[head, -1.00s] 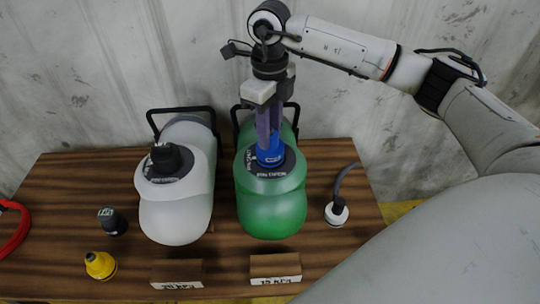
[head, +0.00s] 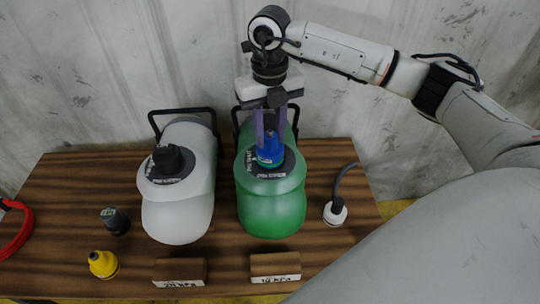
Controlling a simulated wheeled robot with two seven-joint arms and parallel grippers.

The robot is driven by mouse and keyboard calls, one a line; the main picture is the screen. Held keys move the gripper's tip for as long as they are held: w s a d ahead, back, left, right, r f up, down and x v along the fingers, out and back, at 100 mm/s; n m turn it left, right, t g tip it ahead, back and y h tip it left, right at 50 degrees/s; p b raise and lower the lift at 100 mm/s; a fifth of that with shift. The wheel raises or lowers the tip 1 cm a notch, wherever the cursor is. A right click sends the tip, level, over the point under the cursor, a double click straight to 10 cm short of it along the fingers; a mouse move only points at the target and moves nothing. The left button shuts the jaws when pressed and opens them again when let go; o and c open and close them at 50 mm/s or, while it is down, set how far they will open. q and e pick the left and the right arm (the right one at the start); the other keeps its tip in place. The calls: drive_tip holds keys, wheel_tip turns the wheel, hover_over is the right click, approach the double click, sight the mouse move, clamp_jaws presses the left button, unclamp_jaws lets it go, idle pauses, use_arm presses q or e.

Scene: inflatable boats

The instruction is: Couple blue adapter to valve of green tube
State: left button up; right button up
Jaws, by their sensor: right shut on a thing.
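The green tube (head: 272,207) lies on the wooden table, right of a white-grey tube. The blue adapter (head: 270,153) stands roughly upright over the dark round valve patch (head: 290,163) on top of the green tube. My right gripper (head: 270,138) comes from above and is shut on the blue adapter, its two purple fingers on either side. The adapter's lower end meets the valve area; whether it is locked there I cannot tell. The valve itself is hidden under the adapter. My left gripper is not in view.
The white-grey tube (head: 178,215) has a black cap (head: 170,160). A yellow adapter (head: 103,264), a black adapter (head: 115,221), a white fitting with a hose (head: 335,211), a red loop (head: 15,235) and two labelled blocks (head: 180,271) (head: 276,266) lie around on the table.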

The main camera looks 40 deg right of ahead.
drive_tip(key=shift+m, duration=0.5)
drive_tip(key=o, duration=1.2)
wheel_tip(320, 180, up, 10)
drive_tip(key=shift+r+b, duration=0.2)
drive_tip(key=shift+b, duration=0.15)
